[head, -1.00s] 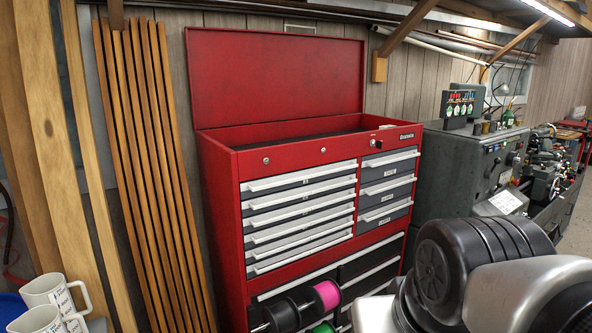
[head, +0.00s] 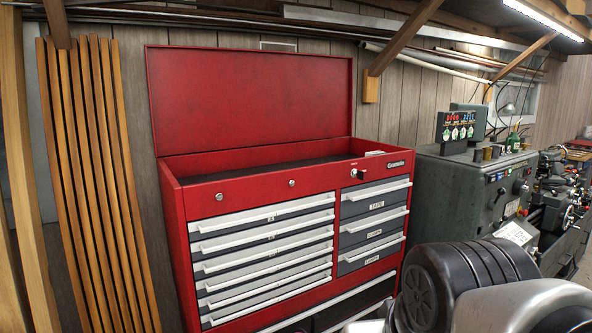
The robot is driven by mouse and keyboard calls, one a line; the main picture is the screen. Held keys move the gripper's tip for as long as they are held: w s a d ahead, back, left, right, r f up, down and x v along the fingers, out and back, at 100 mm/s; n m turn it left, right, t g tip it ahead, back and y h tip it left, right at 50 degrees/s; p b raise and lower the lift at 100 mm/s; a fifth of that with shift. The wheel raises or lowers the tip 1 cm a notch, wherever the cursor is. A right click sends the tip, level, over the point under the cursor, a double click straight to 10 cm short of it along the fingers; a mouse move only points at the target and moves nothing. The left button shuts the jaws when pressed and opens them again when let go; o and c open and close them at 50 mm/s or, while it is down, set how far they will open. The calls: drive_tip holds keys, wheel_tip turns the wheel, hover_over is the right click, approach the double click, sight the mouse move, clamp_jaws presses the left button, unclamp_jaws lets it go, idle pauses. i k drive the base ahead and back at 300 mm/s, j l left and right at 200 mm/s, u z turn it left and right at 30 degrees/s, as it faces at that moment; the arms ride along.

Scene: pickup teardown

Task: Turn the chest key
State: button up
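The red tool chest (head: 255,190) stands against the wall with its lid (head: 250,100) raised. A small key (head: 354,173), silver with a dark part beside it, sits at the lock on the upper right of the chest's front rim. It is too small to tell its turn angle. Two round silver locks or buttons, one at the left (head: 220,197) and one near the middle (head: 292,183), are on the same rim. My gripper is not in view. Part of my arm fills the lower right, in front of and below the chest's right side.
The drawers (head: 264,240) look shut. A grey lathe (head: 460,190) stands close to the chest's right. Wooden strips (head: 95,190) lean on the wall at the left. A wooden bracket (head: 371,85) and a shelf overhang above the chest's right.

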sight(360, 175)
drive_tip(key=i+l, duration=0.2)
drive_tip(key=l, duration=0.15)
drive_tip(key=i+l+u, duration=0.1)
drive_tip(key=l, duration=0.25)
drive_tip(key=i+l, duration=0.3)
drive_tip(key=i+l+u, duration=0.1)
drive_tip(key=l, duration=0.3)
drive_tip(key=i+l, duration=0.25)
drive_tip(key=i+l+u, duration=0.1)
drive_tip(key=l, duration=0.4)
drive_tip(key=i+l, duration=0.25)
drive_tip(key=l+u, duration=0.05)
drive_tip(key=l, duration=0.05)
